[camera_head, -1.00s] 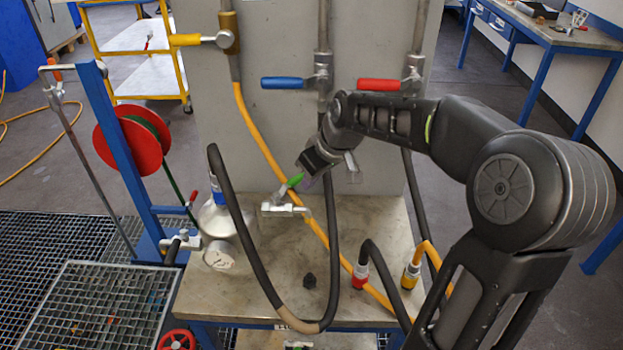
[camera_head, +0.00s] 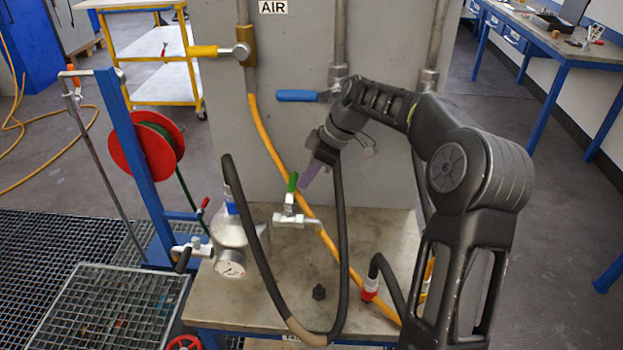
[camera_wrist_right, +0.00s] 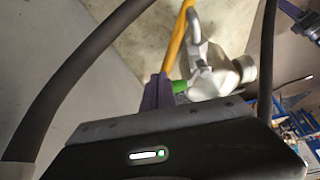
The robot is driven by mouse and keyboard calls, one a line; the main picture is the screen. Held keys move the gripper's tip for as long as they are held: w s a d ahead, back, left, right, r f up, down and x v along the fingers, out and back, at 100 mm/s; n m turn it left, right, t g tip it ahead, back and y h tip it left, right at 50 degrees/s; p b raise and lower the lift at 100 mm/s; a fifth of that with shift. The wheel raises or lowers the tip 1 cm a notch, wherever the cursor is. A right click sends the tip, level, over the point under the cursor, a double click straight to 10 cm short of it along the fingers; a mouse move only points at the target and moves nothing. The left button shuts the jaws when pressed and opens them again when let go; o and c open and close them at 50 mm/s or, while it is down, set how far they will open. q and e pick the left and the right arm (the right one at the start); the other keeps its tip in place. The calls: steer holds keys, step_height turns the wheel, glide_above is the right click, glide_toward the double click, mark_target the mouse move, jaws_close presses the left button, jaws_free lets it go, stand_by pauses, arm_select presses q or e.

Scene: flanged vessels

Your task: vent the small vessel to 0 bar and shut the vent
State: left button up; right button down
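The small silver vessel (camera_head: 229,236) stands on the bench's left part, partly hidden by a black hose. Its round white gauge (camera_head: 230,263) faces me, but the needle is too small to read. To its right is a silver valve (camera_head: 295,220) with a green lever (camera_head: 292,188) standing nearly upright. My right gripper (camera_head: 309,175) has purple fingers just right of the lever's top. In the right wrist view a purple finger (camera_wrist_right: 156,98) is beside the green lever (camera_wrist_right: 179,86); the valve body (camera_wrist_right: 215,76) lies behind. The finger gap is hidden. My left gripper is out of view.
Black hoses (camera_head: 342,240) and a yellow hose (camera_head: 270,150) hang before the grey panel (camera_head: 285,135). A black-handled valve (camera_head: 190,250) is left of the vessel. A blue post (camera_head: 130,150) carries a red reel.

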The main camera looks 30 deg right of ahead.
steer(key=shift+w+a, duration=0.1)
steer(key=shift+w, duration=0.1)
stand_by(0.5)
steer(key=s+d+r+b, duration=0.3)
steer(key=s+d+r, duration=0.1)
steer(key=s+d, duration=0.5)
steer(key=shift+s+d+r, duration=0.25)
steer(key=shift+s+d, duration=0.15)
steer(key=shift+d, duration=0.3)
stand_by(1.0)
